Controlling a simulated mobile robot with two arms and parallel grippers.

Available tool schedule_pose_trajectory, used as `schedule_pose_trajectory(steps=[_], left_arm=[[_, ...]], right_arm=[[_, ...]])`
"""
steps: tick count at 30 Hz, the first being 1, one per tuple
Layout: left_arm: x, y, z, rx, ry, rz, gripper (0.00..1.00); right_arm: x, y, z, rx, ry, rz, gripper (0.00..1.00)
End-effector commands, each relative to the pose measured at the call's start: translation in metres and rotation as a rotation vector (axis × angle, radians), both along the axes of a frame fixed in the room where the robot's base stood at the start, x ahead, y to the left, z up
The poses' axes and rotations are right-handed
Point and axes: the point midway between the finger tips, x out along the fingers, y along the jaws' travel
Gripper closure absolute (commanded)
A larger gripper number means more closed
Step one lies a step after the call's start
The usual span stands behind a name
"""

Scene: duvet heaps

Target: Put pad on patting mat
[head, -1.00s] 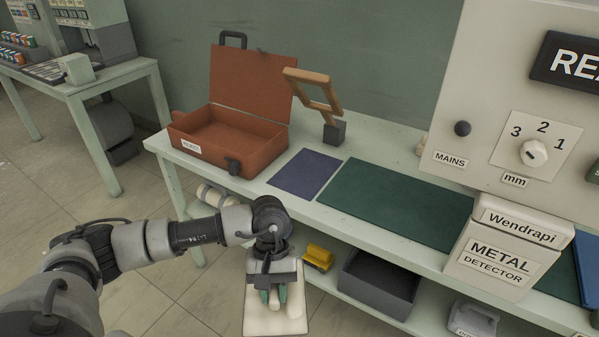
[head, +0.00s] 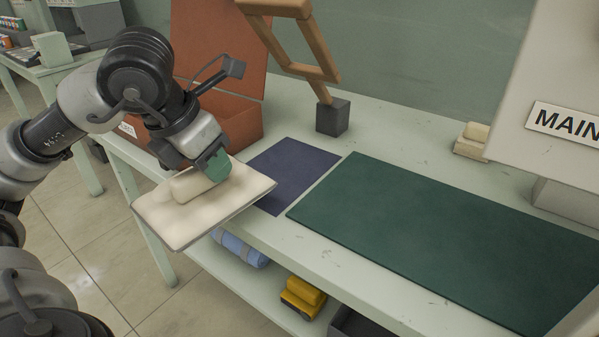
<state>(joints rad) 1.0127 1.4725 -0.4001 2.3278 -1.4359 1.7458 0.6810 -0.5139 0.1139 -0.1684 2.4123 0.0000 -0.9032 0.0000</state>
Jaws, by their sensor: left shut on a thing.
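A cream pad (head: 228,203) with a raised block-like grip on top hangs from my left gripper (head: 213,166). The gripper is shut on that grip, and its fingers hide part of it. The pad is slightly tilted, over the table's front left edge, and overlaps the near left corner of a small dark purple mat (head: 292,172) in the picture. I cannot tell whether it touches the table. A larger dark green mat (head: 440,225) lies flat to the right of the purple one. No label shows which is the patting mat. My right gripper is not in view.
An open red-brown case (head: 240,130) stands behind my left arm. A wooden frame on a dark block (head: 333,117) stands behind the mats. A grey panel box (head: 555,75) rises at right. A yellow object (head: 303,296) and a blue roll (head: 240,247) are on the lower shelf.

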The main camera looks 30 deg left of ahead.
Motion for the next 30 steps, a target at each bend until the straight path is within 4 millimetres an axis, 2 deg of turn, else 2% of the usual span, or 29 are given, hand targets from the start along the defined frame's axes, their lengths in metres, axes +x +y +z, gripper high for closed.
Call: schedule_pose_trajectory(steps=[2, 5, 8, 12, 21, 25, 30], left_arm=[[-0.003, 0.0, -0.001, -0.001, -0.002, 0.047, 1.0], [0.004, 0.0, 0.002, -0.006, 0.0, 0.072, 1.0], [0.023, -0.003, 0.004, -0.008, 0.002, 0.072, 1.0], [0.062, -0.006, 0.003, -0.01, 0.002, 0.074, 1.0], [0.141, -0.012, 0.001, -0.006, 0.003, 0.074, 1.0], [0.164, -0.013, 0.001, -0.005, 0.004, 0.076, 1.0], [0.175, -0.013, -0.001, -0.001, 0.003, 0.075, 1.0]], right_arm=[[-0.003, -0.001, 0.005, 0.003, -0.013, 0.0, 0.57], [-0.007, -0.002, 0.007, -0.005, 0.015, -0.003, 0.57], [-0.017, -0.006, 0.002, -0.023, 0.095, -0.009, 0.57], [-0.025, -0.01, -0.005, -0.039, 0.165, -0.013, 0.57], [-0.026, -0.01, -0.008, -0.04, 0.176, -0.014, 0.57], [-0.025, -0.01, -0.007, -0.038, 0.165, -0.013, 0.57], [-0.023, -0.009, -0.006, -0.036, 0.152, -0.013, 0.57]])
